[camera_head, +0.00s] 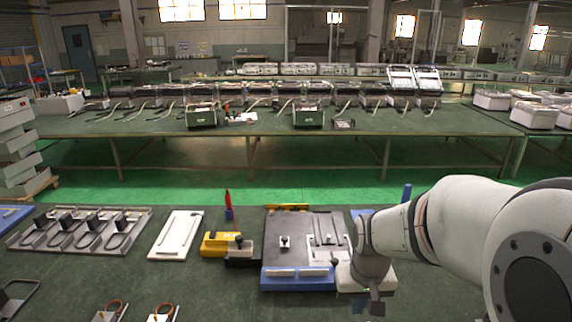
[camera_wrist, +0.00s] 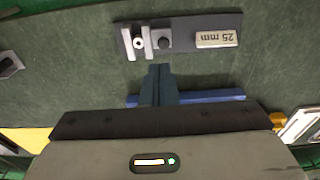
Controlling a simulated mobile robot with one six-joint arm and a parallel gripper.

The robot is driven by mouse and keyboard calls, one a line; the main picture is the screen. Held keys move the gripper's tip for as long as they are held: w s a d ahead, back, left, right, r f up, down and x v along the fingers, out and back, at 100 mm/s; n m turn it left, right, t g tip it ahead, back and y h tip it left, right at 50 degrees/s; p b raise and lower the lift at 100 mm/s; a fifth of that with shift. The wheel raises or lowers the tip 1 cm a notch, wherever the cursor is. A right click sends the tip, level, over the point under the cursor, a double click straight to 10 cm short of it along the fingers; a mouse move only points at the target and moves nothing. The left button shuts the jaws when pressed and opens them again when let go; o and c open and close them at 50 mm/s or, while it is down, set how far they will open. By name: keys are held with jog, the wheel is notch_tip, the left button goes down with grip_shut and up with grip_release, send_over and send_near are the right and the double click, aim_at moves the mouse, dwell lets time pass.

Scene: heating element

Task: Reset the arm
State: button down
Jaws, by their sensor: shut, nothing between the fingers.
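My arm comes in from the right in the head view, its gripper (camera_head: 366,304) pointing down over the front right corner of a dark fixture board with a blue front edge (camera_head: 298,279). In the wrist view the two fingers (camera_wrist: 158,70) are pressed together with nothing between them. Past the fingertips lies a dark plate (camera_wrist: 182,33) with a metal clamp and a label reading 25 mm, seen upside down. A blue bar (camera_wrist: 210,97) shows behind the fingers. The height of the fingertips above the bench is hard to judge.
On the green bench stand a yellow and black block (camera_head: 222,243), a white plate (camera_head: 177,235), a red-tipped bottle (camera_head: 228,204) and a grey rack (camera_head: 84,231) with several black parts. A long table (camera_head: 250,140) stands beyond.

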jog(key=s+r+t, duration=0.2)
jog(key=s+r, duration=0.6)
jog(key=s, duration=0.2)
jog(key=shift+s+a+r, duration=0.15)
jog(key=shift+s+a, duration=0.15)
jog(key=shift+a, duration=0.05)
